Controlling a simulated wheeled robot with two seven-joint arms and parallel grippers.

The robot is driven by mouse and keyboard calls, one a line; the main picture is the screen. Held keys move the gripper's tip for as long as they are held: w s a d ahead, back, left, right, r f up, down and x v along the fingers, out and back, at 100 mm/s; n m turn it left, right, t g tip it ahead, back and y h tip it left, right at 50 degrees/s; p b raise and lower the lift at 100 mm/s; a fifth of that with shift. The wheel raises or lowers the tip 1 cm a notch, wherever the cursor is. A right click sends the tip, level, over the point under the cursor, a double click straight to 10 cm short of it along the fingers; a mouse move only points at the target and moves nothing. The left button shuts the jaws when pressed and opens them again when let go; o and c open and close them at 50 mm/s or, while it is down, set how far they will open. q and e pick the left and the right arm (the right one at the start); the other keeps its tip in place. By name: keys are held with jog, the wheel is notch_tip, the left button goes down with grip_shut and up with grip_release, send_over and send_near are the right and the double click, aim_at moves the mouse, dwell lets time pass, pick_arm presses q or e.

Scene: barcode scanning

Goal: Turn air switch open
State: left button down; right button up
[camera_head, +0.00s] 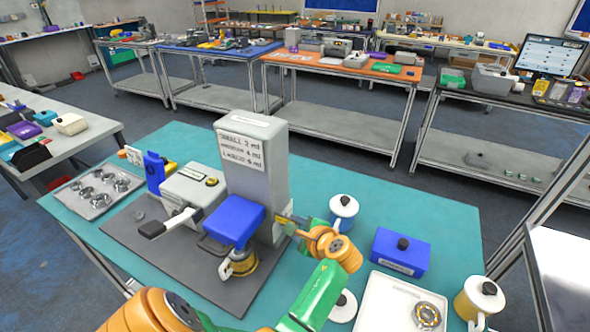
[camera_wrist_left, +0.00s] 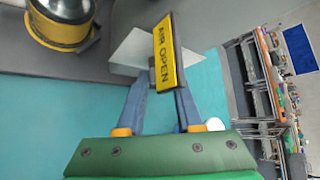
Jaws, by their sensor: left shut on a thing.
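The air switch (camera_head: 283,223) is a small yellow plate on the right side of the tall grey dispenser tower (camera_head: 255,150). In the left wrist view the yellow plate (camera_wrist_left: 166,52) reads "AIR OPEN" and stands between and beyond my fingers. My left gripper (camera_head: 295,224) is at the switch, beside the tower. In the left wrist view the left gripper (camera_wrist_left: 161,86) is shut on the switch; the exact contact is partly hidden behind the plate. My right gripper is not in view.
A blue block (camera_head: 235,220) sits on the machine over a yellow-banded cup (camera_head: 241,264), left of my gripper. The teal table (camera_head: 430,215) is clear at the back right.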

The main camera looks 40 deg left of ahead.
pick_arm(q)
jog(key=shift+w+a+f+m+g+h+b, duration=0.1)
jog(key=shift+w+m+g+h+b, duration=0.1)
jog(key=shift+m+g+h, duration=0.55)
jog(key=shift+w+m+g+h+b, duration=0.15)
jog(key=shift+m+g, duration=0.3)
jog(key=shift+g, duration=0.75)
jog(key=shift+w+a+f+m+g+h+b, duration=0.1)
jog(key=shift+m+g+h+b, duration=0.1)
jog(key=shift+m+g+h, duration=0.55)
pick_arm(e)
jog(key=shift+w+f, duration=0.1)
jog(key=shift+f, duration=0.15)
pick_arm(q)
jog(key=shift+r+g+y, duration=0.1)
jog(key=shift+g+y, duration=0.25)
jog(key=shift+g, duration=0.05)
jog(key=c, duration=0.8)
grip_release()
jog(key=shift+o, duration=1.1)
jog(key=shift+s+a, duration=0.1)
jog(key=shift+a, duration=0.15)
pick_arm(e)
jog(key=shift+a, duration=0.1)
